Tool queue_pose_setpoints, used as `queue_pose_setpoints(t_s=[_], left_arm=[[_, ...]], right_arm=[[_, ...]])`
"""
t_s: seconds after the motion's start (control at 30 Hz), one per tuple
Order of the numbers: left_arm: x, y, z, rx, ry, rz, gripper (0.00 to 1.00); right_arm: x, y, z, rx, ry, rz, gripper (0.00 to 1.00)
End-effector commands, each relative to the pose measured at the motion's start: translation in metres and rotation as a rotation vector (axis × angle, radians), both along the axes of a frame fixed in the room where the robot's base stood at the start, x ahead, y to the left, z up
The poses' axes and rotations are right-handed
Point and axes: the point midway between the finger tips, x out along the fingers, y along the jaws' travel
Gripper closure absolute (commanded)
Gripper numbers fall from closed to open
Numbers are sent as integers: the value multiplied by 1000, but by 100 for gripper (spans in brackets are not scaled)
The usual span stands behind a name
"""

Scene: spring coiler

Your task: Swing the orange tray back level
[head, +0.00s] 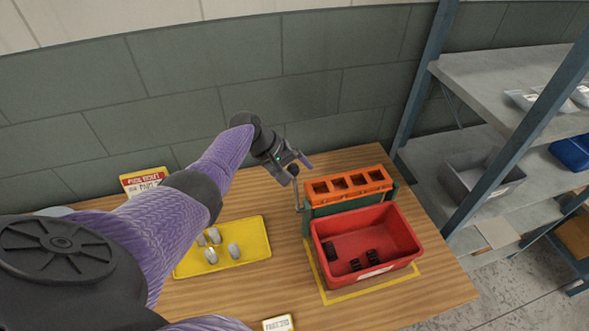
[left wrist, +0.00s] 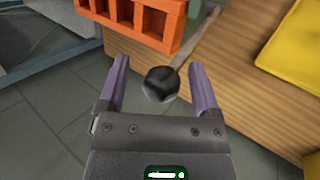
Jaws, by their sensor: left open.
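The orange tray (head: 347,186), with a row of square pockets, sits on a green stand (head: 312,217) behind the red bin; its exact tilt is hard to tell. It also shows in the left wrist view (left wrist: 127,12) at the top. A thin metal lever (head: 298,195) rises at the tray's left end. Its black ball knob (left wrist: 160,85) shows between the fingers of my left gripper (left wrist: 160,66) in the wrist view. My left gripper (head: 300,168) is open, above the tray's left end. I cannot tell whether a finger touches the knob. My right gripper is not in view.
The red bin (head: 405,228) holds a few black pieces. A yellow tray (head: 255,243) with several grey cylinders lies left of it. A sign (head: 145,180) stands at the back left. Metal shelving (head: 480,75) is at the right. The wall runs close behind the table.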

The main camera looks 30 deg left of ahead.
Motion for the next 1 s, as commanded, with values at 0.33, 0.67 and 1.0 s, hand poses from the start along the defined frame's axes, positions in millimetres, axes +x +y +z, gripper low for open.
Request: queue_pose_setpoints(t_s=[0.33,0.67,1.0], left_arm=[[-24,33,62,3,-2,-1,18],[-33,43,80,-1,1,-3,18],[-33,43,80,0,1,-3,18]], right_arm=[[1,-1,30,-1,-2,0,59],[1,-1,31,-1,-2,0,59],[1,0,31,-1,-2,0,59]])
